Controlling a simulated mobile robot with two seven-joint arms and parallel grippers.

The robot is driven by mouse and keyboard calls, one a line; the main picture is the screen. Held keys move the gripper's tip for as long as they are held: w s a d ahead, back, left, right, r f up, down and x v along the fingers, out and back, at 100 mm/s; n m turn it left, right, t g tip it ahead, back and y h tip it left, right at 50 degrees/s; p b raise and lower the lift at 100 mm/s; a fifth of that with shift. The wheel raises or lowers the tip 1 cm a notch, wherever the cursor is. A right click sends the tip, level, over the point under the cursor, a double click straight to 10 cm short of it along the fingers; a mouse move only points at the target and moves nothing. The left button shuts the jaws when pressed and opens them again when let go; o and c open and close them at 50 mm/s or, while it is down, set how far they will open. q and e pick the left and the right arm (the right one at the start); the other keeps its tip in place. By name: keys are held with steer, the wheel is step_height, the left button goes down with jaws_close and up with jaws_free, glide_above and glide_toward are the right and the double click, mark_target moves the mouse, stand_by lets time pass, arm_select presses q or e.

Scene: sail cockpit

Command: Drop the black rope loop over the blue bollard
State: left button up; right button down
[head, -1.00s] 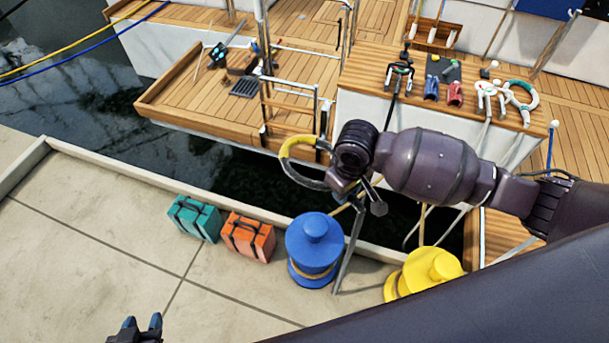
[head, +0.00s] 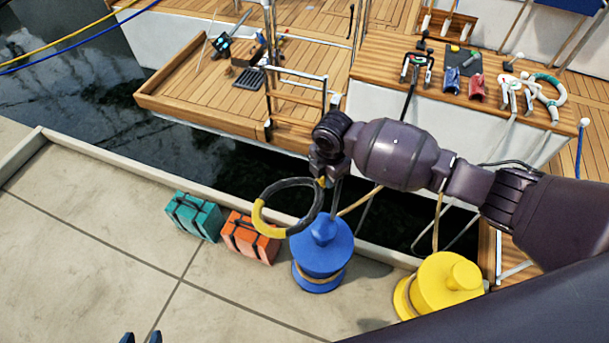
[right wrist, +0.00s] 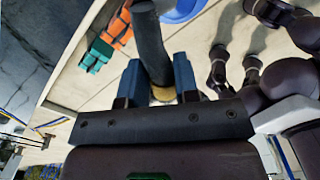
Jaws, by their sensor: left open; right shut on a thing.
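The black rope loop (head: 311,212), with yellow sections, hangs tilted from my right gripper (head: 325,182). In the right wrist view, the loop's dark tube (right wrist: 150,42) is between the blue fingers of that gripper (right wrist: 158,85). The blue bollard (head: 322,258) stands upright on the quay. In the head view, the loop appears up and left of the bollard's knob, its right side overlapping the bollard's top; I cannot tell the height gap. Part of the bollard shows in the right wrist view (right wrist: 183,10). My left gripper (head: 141,338) is open and empty at the bottom edge, mostly out of frame.
A teal case (head: 194,217) and an orange case (head: 249,240) stand left of the bollard. A yellow bollard (head: 440,287) stands to its right. The quay's raised edge (head: 130,178) borders dark water; the boat's wooden platform (head: 195,95) lies beyond.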

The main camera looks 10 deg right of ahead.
steer(key=w+a+f+n+b, duration=0.45)
steer(key=w+f+n, duration=0.5)
steer(key=n, duration=0.65)
arm_select(q)
steer(key=shift+w+d+f+m+t+b, duration=0.15)
steer(key=shift+f+t+b, duration=0.2)
steer(key=shift+f+b, duration=0.95)
steer(key=shift+w+a+f+m+t+b, duration=0.15)
steer(key=shift+f+t+b, duration=0.3)
steer(key=shift+b, duration=1.7)
steer(key=shift+w+d+f+t+b, duration=0.25)
steer(key=shift+f+b, duration=0.6)
steer(key=shift+b, duration=0.9)
arm_select(e)
step_height(320, 180, down, 21)
steer(key=s, duration=0.1)
steer(key=shift+s+d, duration=0.35)
steer(key=shift+d, duration=0.1)
